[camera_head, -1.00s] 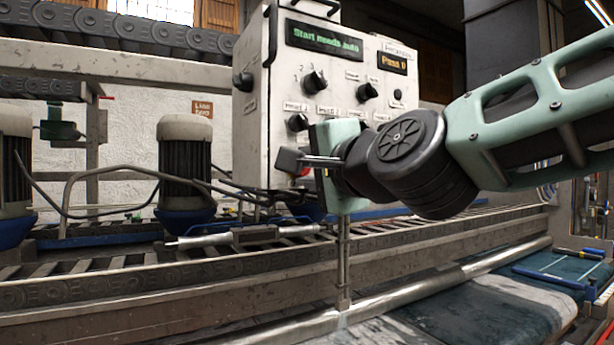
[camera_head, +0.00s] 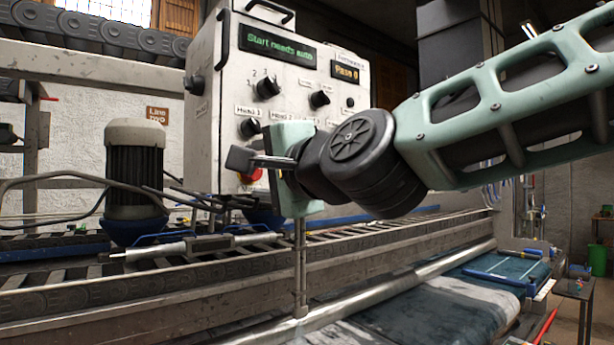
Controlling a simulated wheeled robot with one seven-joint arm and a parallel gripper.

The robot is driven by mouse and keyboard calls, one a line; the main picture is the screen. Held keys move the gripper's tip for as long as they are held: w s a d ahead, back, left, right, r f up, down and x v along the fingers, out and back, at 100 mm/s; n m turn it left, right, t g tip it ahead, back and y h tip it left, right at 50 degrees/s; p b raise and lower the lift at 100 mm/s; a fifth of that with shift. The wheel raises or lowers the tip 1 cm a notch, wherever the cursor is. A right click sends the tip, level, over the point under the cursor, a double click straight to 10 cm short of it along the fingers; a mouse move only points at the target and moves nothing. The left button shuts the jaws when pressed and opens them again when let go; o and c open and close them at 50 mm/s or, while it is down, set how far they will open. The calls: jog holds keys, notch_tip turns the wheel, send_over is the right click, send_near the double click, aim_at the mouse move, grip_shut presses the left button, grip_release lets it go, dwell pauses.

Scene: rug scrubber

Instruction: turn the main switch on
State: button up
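The white control box (camera_head: 225,120) stands behind the conveyor, left of centre. A black rotary knob (camera_head: 193,84) sits on its left side face; whether it is the main switch cannot be told. The front has several black knobs, including an upper one (camera_head: 268,88), one at the right (camera_head: 319,99) and a lower one (camera_head: 250,128). A green display (camera_head: 277,46) reads "Start needs auto"; an amber one (camera_head: 350,70) reads "Pass 0". My gripper (camera_head: 245,160) points left before the lower front, partly hiding a red button (camera_head: 250,176). Its finger gap is unclear, and no held object shows.
A grey motor (camera_head: 134,170) with cables stands left of the box. A dark rug (camera_head: 440,310) lies at the lower right.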

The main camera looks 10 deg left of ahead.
jog(key=b+v, duration=1.6)
jog(key=b, duration=0.6)
jog(key=shift+s+d, duration=0.2)
jog(key=shift+s, duration=0.05)
jog(key=shift+f, duration=0.1)
